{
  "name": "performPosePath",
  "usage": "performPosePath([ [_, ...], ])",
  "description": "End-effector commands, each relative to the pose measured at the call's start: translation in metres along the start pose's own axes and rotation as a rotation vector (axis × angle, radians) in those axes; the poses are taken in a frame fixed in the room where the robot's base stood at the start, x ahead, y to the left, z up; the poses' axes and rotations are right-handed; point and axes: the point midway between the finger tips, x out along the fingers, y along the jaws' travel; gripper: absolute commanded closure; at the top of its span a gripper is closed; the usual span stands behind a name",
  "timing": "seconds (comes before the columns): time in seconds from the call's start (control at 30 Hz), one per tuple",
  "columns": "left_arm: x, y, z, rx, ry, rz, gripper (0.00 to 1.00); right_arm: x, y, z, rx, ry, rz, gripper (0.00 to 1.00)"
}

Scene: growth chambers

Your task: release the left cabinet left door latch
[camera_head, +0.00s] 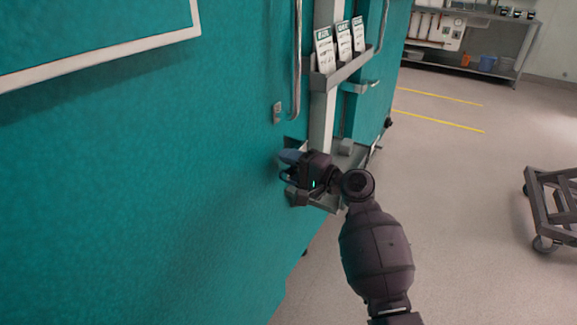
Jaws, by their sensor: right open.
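A large teal cabinet door (150,170) fills the left of the head view. A long vertical metal handle (297,60) stands near its right edge. A small grey fitting (277,113) sits on the door just left of the handle's lower end; I cannot tell whether it is the latch. My right gripper (287,167) is open, below the handle at the door's right edge. Its blue-tipped fingers point left, close to the teal face. The gripper partly hides what is behind it, and I cannot tell whether it touches the door. My left gripper is not in view.
A grey rack (345,72) holding labelled cards is right of the handle. A grey shelf (345,150) is behind my right wrist. A wheeled cart (550,205) stands at the right, and a bench (470,72) at the back. The floor between is clear.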

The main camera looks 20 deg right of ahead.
Motion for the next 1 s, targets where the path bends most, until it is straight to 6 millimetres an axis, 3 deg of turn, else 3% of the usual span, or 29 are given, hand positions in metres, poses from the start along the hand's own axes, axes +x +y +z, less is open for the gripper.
performPosePath([
  [0.27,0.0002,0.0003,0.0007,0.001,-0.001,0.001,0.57,0.0009,-0.0008,0.0001,-0.001,0.000,-0.001,0.54],
  [0.57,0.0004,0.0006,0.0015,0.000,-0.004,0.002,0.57,0.0007,-0.0006,0.0000,-0.001,0.000,0.000,1.00],
  [1.0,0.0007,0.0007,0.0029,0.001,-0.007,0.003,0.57,0.0043,0.0001,0.0040,-0.027,-0.001,0.001,1.00],
])
